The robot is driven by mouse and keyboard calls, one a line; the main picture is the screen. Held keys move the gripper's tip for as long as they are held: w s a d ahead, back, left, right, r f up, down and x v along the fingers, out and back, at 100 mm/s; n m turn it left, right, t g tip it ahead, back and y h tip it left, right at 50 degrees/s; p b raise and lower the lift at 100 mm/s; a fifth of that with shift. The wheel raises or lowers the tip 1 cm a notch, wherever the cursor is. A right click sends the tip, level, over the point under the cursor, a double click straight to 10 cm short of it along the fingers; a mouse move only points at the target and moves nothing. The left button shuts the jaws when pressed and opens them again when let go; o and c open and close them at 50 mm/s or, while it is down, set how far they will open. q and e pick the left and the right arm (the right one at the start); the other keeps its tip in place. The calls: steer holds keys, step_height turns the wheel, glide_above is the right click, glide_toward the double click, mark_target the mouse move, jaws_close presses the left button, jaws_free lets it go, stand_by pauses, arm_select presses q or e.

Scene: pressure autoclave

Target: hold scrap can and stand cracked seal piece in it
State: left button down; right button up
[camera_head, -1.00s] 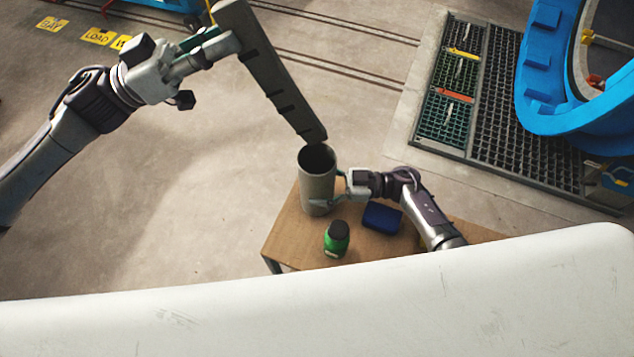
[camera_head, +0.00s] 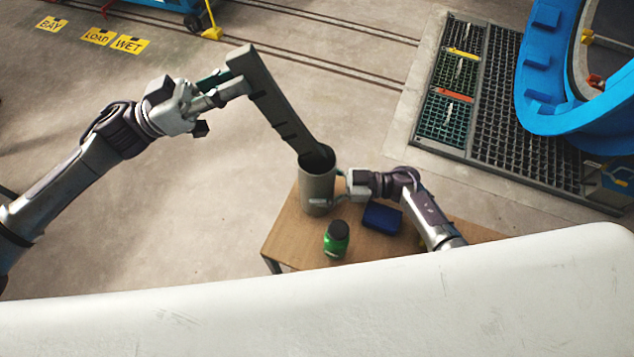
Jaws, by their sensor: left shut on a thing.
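The cracked seal piece (camera_head: 272,97) is a long dark grey strip with notches along its edge. My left gripper (camera_head: 236,88) is shut on it near its upper end. The piece is tilted, and its lower end is inside the mouth of the scrap can; how deep it reaches is hidden. The scrap can (camera_head: 317,188) is a grey-green open cylinder standing upright on the small table. My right gripper (camera_head: 342,190) is at the can's right side with its fingers around the wall; the far finger is partly hidden, so its grip is unclear.
The wooden table (camera_head: 290,235) also bears a green jar with a dark lid (camera_head: 336,239) and a blue box (camera_head: 382,217), both close to the can. A blue ring-shaped frame (camera_head: 540,75) and floor grating (camera_head: 500,115) lie to the right. A white surface fills the foreground.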

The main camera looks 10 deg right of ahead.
arm_select(q)
steer(key=shift+f, duration=1.1)
steer(key=c, duration=0.9)
jaws_free()
steer(key=shift+a+f, duration=0.1)
steer(key=v, duration=1.2)
arm_select(e)
steer(key=o, duration=1.2)
